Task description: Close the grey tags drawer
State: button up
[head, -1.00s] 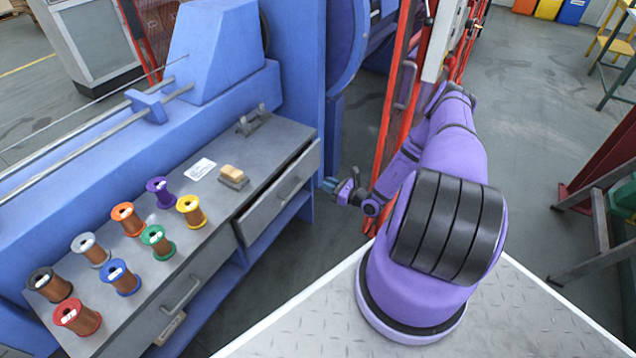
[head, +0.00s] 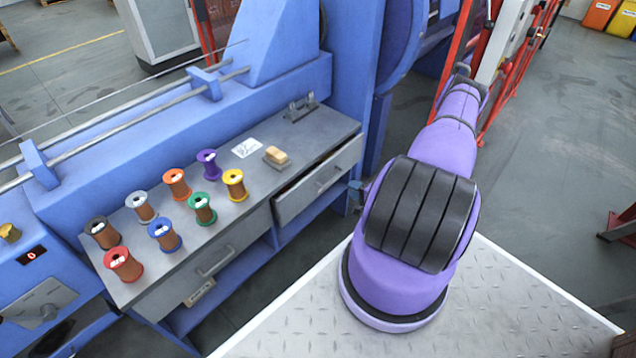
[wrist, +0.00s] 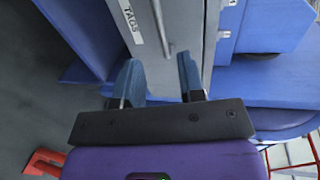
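The grey tags drawer (head: 322,184) is the right-hand drawer of the grey bench in the head view. It stands partly pulled out, with a dark gap at its left end. In the wrist view its front (wrist: 182,30) fills the upper middle, with a "TAGS" label (wrist: 132,20) and a bar handle (wrist: 160,25). My gripper (wrist: 161,76) is open and empty. Its two blue fingers are apart, close to the drawer front and on either side of the handle's line. I cannot tell whether they touch it. In the head view my arm hides most of the gripper.
Several wire spools (head: 166,234) stand on the grey bench top (head: 240,185), with a tan block (head: 276,155) and a white card (head: 246,148). A second drawer (head: 215,262) beside the tags drawer appears shut. Red fence bars (head: 490,75) stand behind my arm.

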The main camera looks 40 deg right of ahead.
aim_at(332, 180)
jog(key=x, duration=1.1)
jog(key=shift+a, duration=0.1)
grip_shut()
